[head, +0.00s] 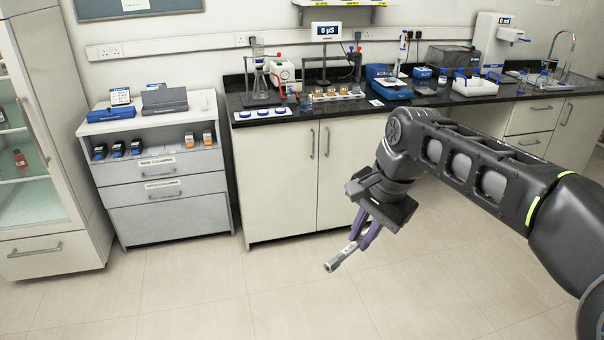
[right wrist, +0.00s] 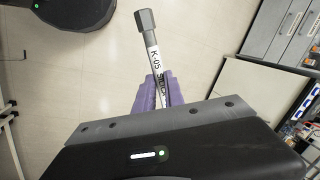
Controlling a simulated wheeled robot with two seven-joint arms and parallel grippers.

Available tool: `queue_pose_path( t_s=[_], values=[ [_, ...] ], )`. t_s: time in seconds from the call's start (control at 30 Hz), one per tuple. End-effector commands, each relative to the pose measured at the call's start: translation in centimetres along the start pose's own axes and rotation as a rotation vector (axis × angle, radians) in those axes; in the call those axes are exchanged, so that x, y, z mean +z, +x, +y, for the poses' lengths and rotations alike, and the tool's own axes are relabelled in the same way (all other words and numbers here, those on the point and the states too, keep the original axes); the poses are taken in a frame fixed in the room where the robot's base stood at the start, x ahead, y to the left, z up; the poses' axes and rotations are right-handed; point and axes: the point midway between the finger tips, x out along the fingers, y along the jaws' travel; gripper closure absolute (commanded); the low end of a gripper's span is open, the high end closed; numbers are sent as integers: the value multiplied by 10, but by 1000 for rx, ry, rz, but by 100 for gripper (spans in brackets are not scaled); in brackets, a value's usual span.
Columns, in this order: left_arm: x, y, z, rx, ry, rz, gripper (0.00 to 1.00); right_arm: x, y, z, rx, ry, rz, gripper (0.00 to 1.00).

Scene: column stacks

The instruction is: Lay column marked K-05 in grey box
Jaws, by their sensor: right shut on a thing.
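My right gripper (head: 367,232) is shut on a slim metal column (head: 336,262) and holds it in the air above the open floor. In the right wrist view the column (right wrist: 149,42) has a white label reading K-05, and its hex end points away from the purple fingers (right wrist: 159,92). The fingers hide its other end. A flat dark grey box (head: 164,101) lies on top of the drawer cabinet at the left, well away from the gripper. My left gripper is not in view.
The drawer cabinet (head: 168,188) has an open shelf with several blue and orange-marked items. A blue tray (head: 111,113) with a small sign stands beside the grey box. A black-topped bench (head: 420,102) with lab equipment runs along the wall. The floor (head: 220,295) is clear.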

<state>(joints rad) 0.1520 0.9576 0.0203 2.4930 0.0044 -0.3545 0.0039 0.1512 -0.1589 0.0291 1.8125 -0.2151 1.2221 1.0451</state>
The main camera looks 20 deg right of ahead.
Motion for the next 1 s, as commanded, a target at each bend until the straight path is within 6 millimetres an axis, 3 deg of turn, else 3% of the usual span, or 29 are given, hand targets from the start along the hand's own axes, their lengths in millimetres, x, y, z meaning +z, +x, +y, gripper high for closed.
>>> queue_pose_path(
  t_s=[0.17,0.3,0.5,0.6,0.8,1.0],
  values=[
    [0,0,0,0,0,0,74,7,76,-20,8,-245,-76,100],
    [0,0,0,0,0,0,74,22,156,-30,8,-506,-150,100],
    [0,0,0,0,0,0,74,58,261,-24,3,-864,-243,100],
    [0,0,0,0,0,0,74,74,298,-17,1,-993,-274,100],
    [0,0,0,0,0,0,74,90,330,-8,-1,-1116,-300,100],
    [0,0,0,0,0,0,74,91,332,-8,-2,-1126,-301,100]
  ],
)
